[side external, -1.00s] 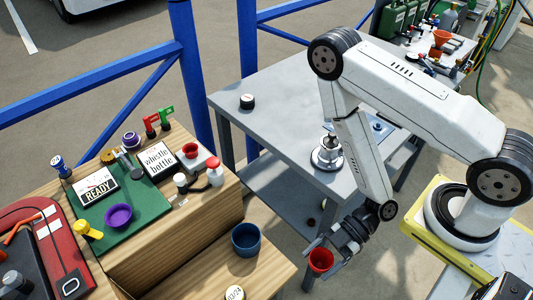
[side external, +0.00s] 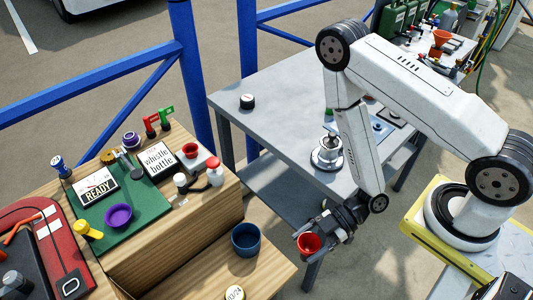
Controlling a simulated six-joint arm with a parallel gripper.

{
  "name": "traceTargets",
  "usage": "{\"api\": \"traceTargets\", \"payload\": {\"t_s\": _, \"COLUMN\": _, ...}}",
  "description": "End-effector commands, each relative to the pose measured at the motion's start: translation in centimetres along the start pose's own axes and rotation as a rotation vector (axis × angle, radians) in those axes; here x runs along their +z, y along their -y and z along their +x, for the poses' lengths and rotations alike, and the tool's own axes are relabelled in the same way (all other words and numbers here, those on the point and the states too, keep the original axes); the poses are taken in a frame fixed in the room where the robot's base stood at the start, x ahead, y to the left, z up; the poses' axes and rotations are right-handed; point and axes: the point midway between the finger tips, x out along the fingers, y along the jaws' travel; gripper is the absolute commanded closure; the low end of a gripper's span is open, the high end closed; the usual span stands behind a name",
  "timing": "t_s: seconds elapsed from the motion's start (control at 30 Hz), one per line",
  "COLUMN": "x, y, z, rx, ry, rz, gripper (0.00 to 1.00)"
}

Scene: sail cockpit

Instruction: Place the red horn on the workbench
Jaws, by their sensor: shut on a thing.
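The red horn (side external: 308,244) is a small flared cup shape, with its wide mouth facing up toward the camera. My gripper (side external: 313,236) is shut on it, with a finger visible at its side. It hangs in the air in front of the grey metal workbench (side external: 270,101), low in the picture and beyond the bench's near edge. The workbench has a wide bare top at its left and middle.
Blue rails (side external: 190,65) stand behind.

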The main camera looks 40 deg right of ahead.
Motion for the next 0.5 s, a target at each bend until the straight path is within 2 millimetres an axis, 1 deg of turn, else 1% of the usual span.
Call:
{"api": "traceTargets", "payload": {"t_s": 0.03, "x": -0.1, "y": -1.7, "z": 0.0, "rx": 0.040, "ry": -0.003, "rz": 0.008, "gripper": 0.88}}
{"api": "traceTargets", "payload": {"t_s": 0.17, "x": -0.5, "y": -6.3, "z": -0.4, "rx": 0.164, "ry": -0.004, "rz": 0.058, "gripper": 0.88}}
{"api": "traceTargets", "payload": {"t_s": 0.2, "x": -0.8, "y": -7.8, "z": -0.6, "rx": 0.208, "ry": -0.004, "rz": 0.077, "gripper": 0.88}}
{"api": "traceTargets", "payload": {"t_s": 0.3, "x": -1.6, "y": -11.4, "z": -1.4, "rx": 0.318, "ry": -0.004, "rz": 0.122, "gripper": 0.88}}
{"api": "traceTargets", "payload": {"t_s": 0.4, "x": -2.4, "y": -14.1, "z": -2.2, "rx": 0.412, "ry": -0.005, "rz": 0.163, "gripper": 0.88}}
{"api": "traceTargets", "payload": {"t_s": 0.5, "x": -3.2, "y": -16.4, "z": -3.1, "rx": 0.495, "ry": -0.004, "rz": 0.198, "gripper": 0.88}}
